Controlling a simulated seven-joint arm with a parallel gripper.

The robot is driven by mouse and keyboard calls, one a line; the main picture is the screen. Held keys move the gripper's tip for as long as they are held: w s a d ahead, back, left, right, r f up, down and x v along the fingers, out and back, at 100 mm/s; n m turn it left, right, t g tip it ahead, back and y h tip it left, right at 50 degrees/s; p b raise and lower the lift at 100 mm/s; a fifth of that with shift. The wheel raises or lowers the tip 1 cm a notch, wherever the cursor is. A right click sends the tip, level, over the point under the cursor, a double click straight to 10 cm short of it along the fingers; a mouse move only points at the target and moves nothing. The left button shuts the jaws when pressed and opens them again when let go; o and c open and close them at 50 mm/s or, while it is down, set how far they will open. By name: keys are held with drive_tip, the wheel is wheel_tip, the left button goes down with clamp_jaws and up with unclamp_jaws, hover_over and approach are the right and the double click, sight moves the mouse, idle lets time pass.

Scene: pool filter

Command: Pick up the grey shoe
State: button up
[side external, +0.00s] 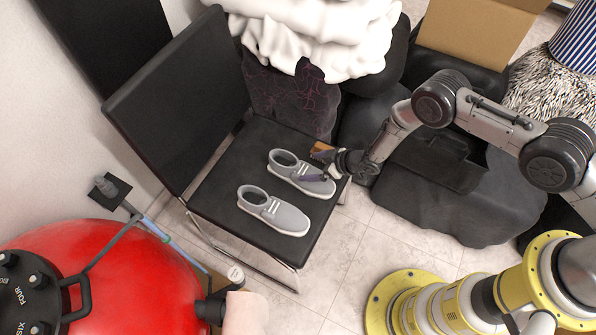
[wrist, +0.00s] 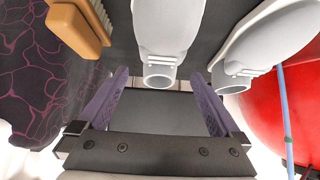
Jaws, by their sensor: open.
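Two grey shoes with white soles stand side by side on a black chair seat. The far shoe (side external: 301,174) lies by my gripper, and the near shoe (side external: 273,211) is closer to the camera. In the wrist view one shoe (wrist: 168,32) is ahead, its ankle opening showing between my finger tips, and the other shoe (wrist: 268,42) is to the right. My gripper (side external: 313,167) is open, with purple fingers around or just above the far shoe; I cannot tell whether they touch. The open fingers also show in the wrist view (wrist: 160,73).
A brown brush (side external: 321,151) lies on the seat beside the far shoe; it is at upper left in the wrist view (wrist: 85,28). The chair backrest (side external: 180,100) rises behind the shoes. A dark patterned bag (side external: 290,98) stands behind, and a red tank (side external: 110,280) is at front left.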

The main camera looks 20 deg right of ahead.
sight(300, 168)
drive_tip(key=shift+x, duration=3.55)
drive_tip(key=shift+a, duration=0.1)
drive_tip(key=shift+r, duration=0.1)
drive_tip(key=c, duration=1.5)
